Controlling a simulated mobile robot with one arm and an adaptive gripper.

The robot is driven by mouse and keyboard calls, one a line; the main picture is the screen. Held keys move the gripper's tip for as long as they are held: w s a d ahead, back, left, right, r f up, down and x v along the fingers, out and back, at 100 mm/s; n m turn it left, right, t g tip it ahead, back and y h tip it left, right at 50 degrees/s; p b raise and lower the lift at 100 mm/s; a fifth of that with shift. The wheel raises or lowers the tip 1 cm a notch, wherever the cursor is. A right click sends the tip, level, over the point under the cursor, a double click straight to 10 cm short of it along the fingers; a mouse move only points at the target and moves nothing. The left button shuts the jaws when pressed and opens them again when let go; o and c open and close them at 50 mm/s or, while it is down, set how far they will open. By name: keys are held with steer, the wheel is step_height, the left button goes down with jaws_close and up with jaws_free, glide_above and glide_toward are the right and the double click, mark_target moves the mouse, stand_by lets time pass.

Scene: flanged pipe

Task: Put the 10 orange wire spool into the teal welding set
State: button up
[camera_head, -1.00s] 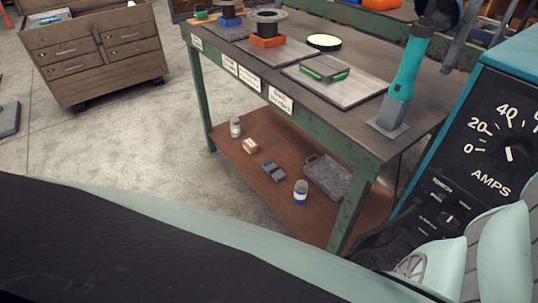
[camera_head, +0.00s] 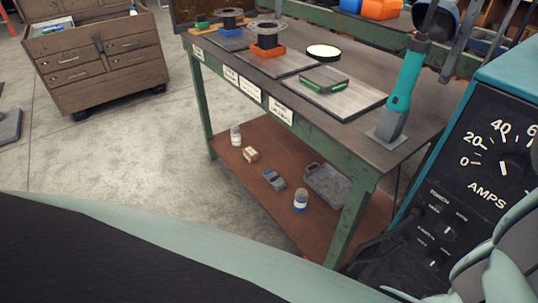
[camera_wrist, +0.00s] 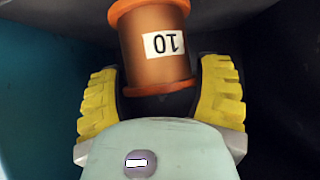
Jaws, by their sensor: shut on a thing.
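The orange wire spool (camera_wrist: 157,50) is in the wrist view, with copper-coloured wire, orange flanges and a white label reading 10 upside down. My gripper (camera_wrist: 160,95) has its yellow fingers on both sides of the spool's near flange and is shut on it. The teal welding set (camera_head: 490,150) stands at the right edge of the head view. Its black front has an AMPS dial, and much of it is out of frame. The wrist view has dark surroundings, with a dark teal surface at left. The spool and fingertips do not show in the head view.
A green-framed workbench (camera_head: 340,130) stands left of the welding set, with spools, plates and a teal torch (camera_head: 405,85) on top. Its lower shelf (camera_head: 235,170) holds small items. A brown drawer cabinet (camera_head: 95,60) is at the far left. Open floor lies between.

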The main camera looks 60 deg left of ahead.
steer(key=w, duration=0.3)
steer(key=shift+a+r, duration=0.15)
steer(key=shift+r, duration=0.15)
steer(key=shift+s+f, duration=0.25)
steer(key=shift+f, duration=0.25)
steer(key=o, duration=1.3)
steer(key=shift+s, duration=0.1)
